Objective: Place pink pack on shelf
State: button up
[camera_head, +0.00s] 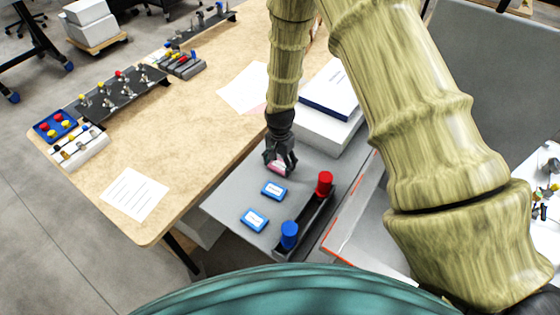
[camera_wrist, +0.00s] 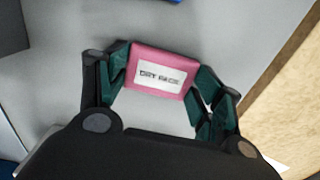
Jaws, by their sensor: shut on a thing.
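The pink pack (camera_wrist: 161,70) with a white label reading "DRY PACK" is between the fingers of my gripper (camera_wrist: 152,82) in the wrist view. My gripper is shut on it from both sides. In the head view, my gripper (camera_head: 279,168) points down over the grey shelf (camera_head: 228,203), and a bit of the pink pack shows at its tips. Whether the pack touches the grey surface or hangs just above it, I cannot tell. Two blue packs (camera_head: 273,190) (camera_head: 254,219) with white labels lie on the shelf in front of my gripper.
A dark holder (camera_head: 308,222) with a red-capped bottle (camera_head: 324,184) and a blue-capped bottle (camera_head: 289,234) stands right of the blue packs. White boxes (camera_head: 325,130) stand behind my gripper. A wooden table (camera_head: 190,140) with papers and parts is at left.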

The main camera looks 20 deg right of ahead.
aim_at(280, 165)
jog(key=shift+f, duration=0.25)
jog(key=o, duration=1)
jog(key=shift+r, duration=0.15)
jog(key=shift+r+b, duration=2.1)
jog(key=shift+r, duration=3.95)
